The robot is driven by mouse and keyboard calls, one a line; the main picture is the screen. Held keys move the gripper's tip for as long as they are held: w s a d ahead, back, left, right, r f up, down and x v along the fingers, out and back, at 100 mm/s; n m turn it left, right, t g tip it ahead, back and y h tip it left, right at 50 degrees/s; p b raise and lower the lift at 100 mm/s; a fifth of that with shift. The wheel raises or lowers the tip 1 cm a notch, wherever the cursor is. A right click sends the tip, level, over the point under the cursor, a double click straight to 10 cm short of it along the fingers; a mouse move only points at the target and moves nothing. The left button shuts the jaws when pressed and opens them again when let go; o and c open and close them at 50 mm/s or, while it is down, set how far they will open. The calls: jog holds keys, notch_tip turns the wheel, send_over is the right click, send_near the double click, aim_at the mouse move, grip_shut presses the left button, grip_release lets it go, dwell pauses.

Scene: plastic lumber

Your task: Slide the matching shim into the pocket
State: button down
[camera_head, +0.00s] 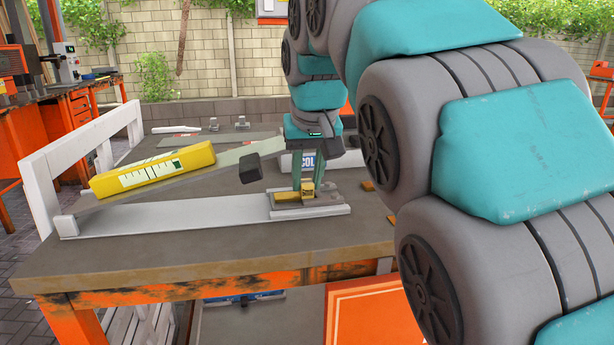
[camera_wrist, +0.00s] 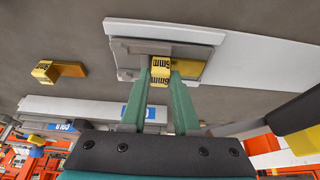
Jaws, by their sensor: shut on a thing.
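My gripper (camera_head: 307,188) points down at the right end of the white board and is shut on a yellow shim (camera_wrist: 161,66). In the wrist view my green fingers (camera_wrist: 160,78) flank the shim, whose label seems to read 6mm. The grey block with the pocket (camera_head: 325,201) sits at the board's end; it also shows in the wrist view (camera_wrist: 190,52). The shim is at this block, overlapping it in both views. The pocket's opening is hidden, so how deep the shim sits cannot be told.
A loose yellow shim (camera_wrist: 70,69) lies on the table. The table's front left is clear.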

jog(key=shift+f, duration=0.1)
jog(key=shift+c, duration=2.1)
grip_release()
jog(key=shift+w+d+r+p, duration=0.1)
jog(key=shift+d+r+p, duration=0.1)
jog(key=shift+r+p, duration=0.25)
jog(key=shift+d+r+p, duration=0.2)
jog(key=shift+r, duration=0.45)
jog(key=shift+w+d+r, duration=0.1)
jog(key=shift+d+r, duration=0.25)
jog(key=shift+r, duration=0.3)
jog(key=shift+w+d+r, duration=0.1)
jog(key=shift+d+r, duration=0.25)
jog(key=shift+r, duration=0.25)
jog(key=shift+w+d+r, duration=0.1)
jog(key=shift+d+r, duration=0.25)
jog(key=shift+r, duration=0.3)
